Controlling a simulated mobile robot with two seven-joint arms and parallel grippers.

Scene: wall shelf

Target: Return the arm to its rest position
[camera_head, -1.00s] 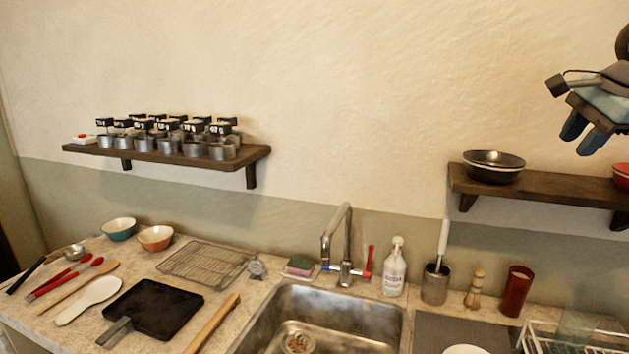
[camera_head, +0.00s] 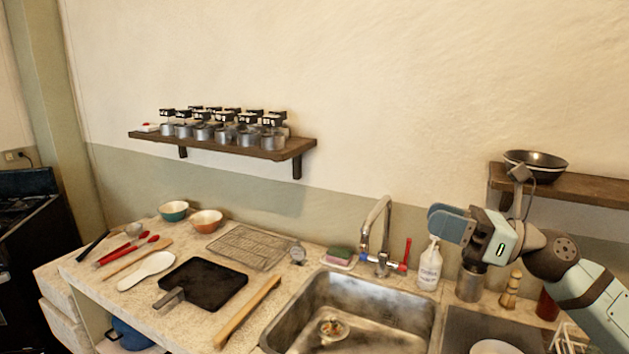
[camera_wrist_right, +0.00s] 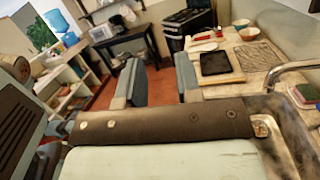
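My right gripper (camera_head: 440,221) is in front of the wall above the sink's right side, with its arm coming in from the right and its fingers pointing left. In the right wrist view, the two grey-blue fingers (camera_wrist_right: 160,75) stand apart with nothing between them, so it is open and empty. The gripper partly overlaps the soap bottle (camera_head: 429,270) in the head view. My left gripper is not in view.
A sink (camera_head: 340,315) with a faucet (camera_head: 375,235) lies below the right gripper. A wall shelf (camera_head: 590,189) with black bowls (camera_head: 535,163) is close to the right arm. Another shelf (camera_head: 222,145) holds several metal tins. The wall between the shelves is clear.

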